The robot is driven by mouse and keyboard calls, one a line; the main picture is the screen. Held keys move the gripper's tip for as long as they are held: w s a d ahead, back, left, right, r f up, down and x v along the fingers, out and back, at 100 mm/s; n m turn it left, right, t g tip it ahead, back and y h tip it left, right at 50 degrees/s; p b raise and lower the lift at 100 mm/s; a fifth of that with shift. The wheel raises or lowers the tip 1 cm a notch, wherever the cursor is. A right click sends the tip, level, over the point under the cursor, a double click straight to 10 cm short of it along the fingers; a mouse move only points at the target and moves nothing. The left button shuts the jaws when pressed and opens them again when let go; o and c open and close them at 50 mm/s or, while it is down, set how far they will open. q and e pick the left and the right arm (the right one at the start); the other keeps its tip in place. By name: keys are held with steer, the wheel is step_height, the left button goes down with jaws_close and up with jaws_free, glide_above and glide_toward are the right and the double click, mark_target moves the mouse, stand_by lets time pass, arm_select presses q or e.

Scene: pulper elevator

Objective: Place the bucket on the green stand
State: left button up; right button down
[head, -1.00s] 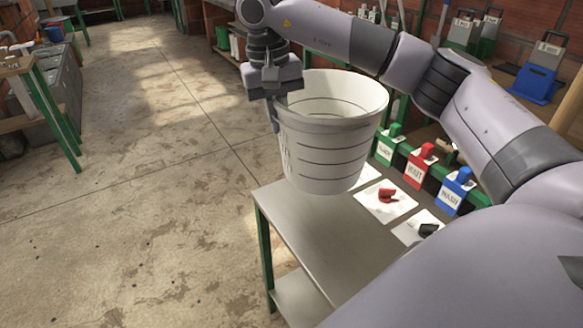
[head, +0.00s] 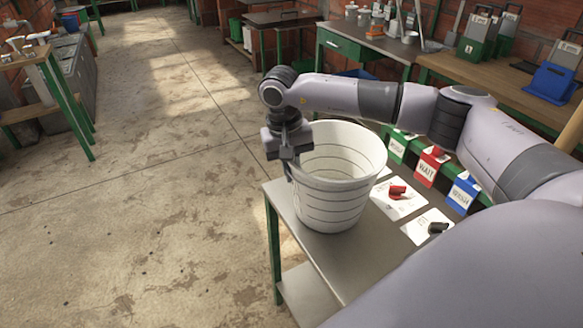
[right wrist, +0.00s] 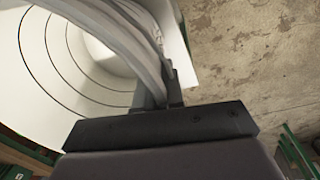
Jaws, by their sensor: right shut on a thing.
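The white bucket (head: 338,198) with dark ring lines is upright at the left part of the green stand (head: 345,265), which has a grey top and green legs. Its base is at or just over the top; I cannot tell if it touches. My right gripper (head: 290,170) is shut on the bucket's left rim. In the right wrist view the bucket's ringed inside (right wrist: 62,60) shows at upper left, with the gripper fingers (right wrist: 158,88) at its rim. The bucket looks empty. My left gripper is not in view.
White cards with a red clip (head: 397,191) and a dark clip (head: 437,228) lie right of the bucket. A wooden bench (head: 500,85) stands behind.

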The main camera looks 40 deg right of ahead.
steer(key=c, duration=1.3)
jaws_free()
steer(key=shift+f, duration=0.1)
steer(key=shift+o, duration=0.2)
steer(key=shift+r, duration=0.2)
step_height(320, 180, up, 12)
steer(key=a, duration=0.1)
steer(key=shift+w+b, duration=0.3)
steer(key=shift+b, duration=0.1)
steer(key=shift+a+f, duration=0.1)
